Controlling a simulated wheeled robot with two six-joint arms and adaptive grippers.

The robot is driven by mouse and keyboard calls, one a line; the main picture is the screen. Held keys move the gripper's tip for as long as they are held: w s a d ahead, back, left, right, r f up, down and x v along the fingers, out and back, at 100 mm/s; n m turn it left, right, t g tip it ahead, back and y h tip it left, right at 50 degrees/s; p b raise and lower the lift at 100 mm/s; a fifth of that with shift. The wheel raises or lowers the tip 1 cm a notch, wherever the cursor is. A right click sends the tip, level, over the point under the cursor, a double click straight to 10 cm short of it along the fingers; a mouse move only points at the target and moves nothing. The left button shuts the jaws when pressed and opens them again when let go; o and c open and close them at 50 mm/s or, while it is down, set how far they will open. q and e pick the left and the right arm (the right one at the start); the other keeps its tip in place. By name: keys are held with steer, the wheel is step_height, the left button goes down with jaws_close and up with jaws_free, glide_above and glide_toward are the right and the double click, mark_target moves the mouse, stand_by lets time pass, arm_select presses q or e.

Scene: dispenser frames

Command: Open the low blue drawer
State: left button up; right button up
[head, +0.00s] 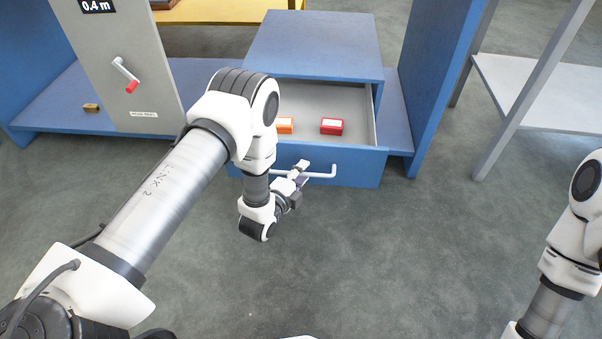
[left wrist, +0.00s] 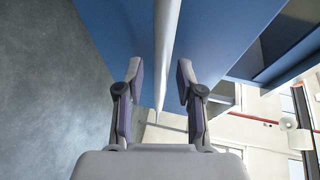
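The low blue drawer (head: 340,168) stands pulled out of its blue cabinet (head: 315,45), its grey inside showing. Its white bar handle (head: 323,175) is on the front face; the left part is partly hidden by my left gripper (head: 300,175). In the left wrist view, the handle bar (left wrist: 165,45) runs between the two fingers of my left gripper (left wrist: 160,82), with a visible gap on each side. The fingers are apart, around the bar and not closed on it. My right gripper is outside the views; only part of the right arm shows.
An orange box (head: 285,126) and a red box (head: 332,126) lie in the drawer. A grey panel (head: 120,60) with a red-tipped crank handle (head: 127,75) stands at the left. A small brown block (head: 91,107) lies on the blue shelf. The floor before the drawer is clear.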

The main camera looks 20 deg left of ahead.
arm_select(q)
steer(key=v, duration=1.2)
steer(key=shift+w, duration=0.1)
steer(key=s+f+n+g+y, duration=0.1)
steer(key=s+f+n+g, duration=0.5)
steer(key=s+n+g, duration=0.45)
steer(key=s+f+n+g+y, duration=0.1)
steer(key=s+f+n+g, duration=0.5)
steer(key=s, duration=0.7)
step_height(320, 180, up, 38)
steer(key=n+p, duration=0.2)
steer(key=p, duration=3.5)
steer(key=shift+a+t, duration=0.45)
